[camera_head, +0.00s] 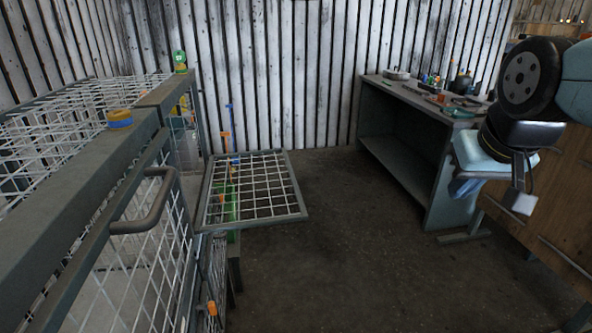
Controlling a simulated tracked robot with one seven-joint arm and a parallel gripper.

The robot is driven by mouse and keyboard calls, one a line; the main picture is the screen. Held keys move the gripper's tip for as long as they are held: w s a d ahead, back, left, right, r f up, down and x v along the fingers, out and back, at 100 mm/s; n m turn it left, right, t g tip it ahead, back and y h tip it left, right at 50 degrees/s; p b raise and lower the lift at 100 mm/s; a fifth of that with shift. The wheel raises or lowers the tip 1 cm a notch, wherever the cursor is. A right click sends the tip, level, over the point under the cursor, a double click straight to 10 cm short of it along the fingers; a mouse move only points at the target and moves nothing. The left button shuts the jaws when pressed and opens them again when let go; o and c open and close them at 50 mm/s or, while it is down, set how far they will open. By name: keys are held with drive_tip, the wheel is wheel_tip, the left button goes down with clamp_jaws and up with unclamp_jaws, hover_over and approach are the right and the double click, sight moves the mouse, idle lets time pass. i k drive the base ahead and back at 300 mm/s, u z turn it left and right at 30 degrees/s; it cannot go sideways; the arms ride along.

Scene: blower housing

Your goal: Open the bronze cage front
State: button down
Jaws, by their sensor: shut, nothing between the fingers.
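A wire-mesh cage stands at the left, with a thick dark grey-green frame (60,200). Its near front panel has white mesh and a bent bar handle (148,212). This panel appears upright and in line with the frame; its lower part runs out of the picture. A second mesh panel (297,188) sticks out level from the cage's far part, over the floor. I cannot tell from colour which panel is the bronze one. My gripper (523,202) hangs at the upper right, shut and empty, well apart from the cage.
A grey-green bench (436,185) with small tools stands at the back right. A wooden cabinet (550,215) is behind my arm. A blue-and-orange knob (120,119) and a green one (180,60) sit on the cage top. Dark floor (370,260) between cage and bench is clear.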

sight(199, 228)
drive_tip(key=z, duration=0.05)
drive_tip(key=i, duration=1)
drive_tip(key=u, duration=0.05)
